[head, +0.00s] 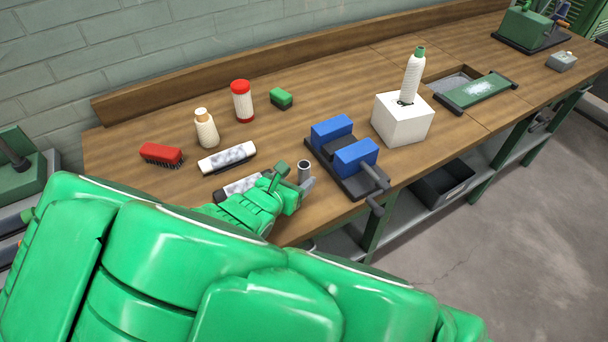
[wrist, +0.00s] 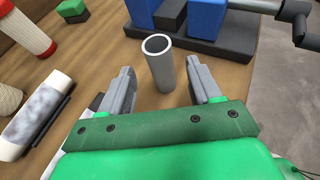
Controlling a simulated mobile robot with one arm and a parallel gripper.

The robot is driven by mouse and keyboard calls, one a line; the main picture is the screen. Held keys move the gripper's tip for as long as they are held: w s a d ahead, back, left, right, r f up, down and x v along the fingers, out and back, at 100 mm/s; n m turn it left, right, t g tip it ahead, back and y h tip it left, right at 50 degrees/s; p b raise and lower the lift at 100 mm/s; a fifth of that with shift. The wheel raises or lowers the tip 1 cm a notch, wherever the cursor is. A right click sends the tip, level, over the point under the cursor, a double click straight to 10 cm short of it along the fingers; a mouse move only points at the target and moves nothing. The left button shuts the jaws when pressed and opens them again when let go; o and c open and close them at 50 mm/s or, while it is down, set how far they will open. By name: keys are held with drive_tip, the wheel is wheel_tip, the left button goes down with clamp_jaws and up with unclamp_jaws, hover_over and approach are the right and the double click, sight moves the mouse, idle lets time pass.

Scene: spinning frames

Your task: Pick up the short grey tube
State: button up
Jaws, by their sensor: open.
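The short grey tube (head: 304,171) stands upright on the workbench near its front edge, left of the blue vise. In the wrist view the grey tube (wrist: 159,65) stands between my fingers and a little beyond their tips, its open top facing up. My gripper (wrist: 160,82) is open, with one grey finger on each side of the tube and a gap on both sides. In the head view my gripper (head: 290,180) is right beside the tube, and my green arm hides part of the bench there.
The blue vise (head: 345,152) stands close on the right. White rolls (head: 227,158), a red brush (head: 161,154), a cream bottle (head: 206,128), a red-capped canister (head: 242,101) and a green block (head: 281,98) lie left and behind. A white box (head: 402,120) stands farther right.

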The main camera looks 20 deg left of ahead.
sight(302, 173)
drive_tip(key=shift+x, duration=3.2)
drive_tip(key=shift+d, duration=0.1)
drive_tip(key=shift+c, duration=0.4)
drive_tip(key=c, duration=0.9)
drive_tip(key=shift+c, duration=0.2)
drive_tip(key=shift+r, duration=0.2)
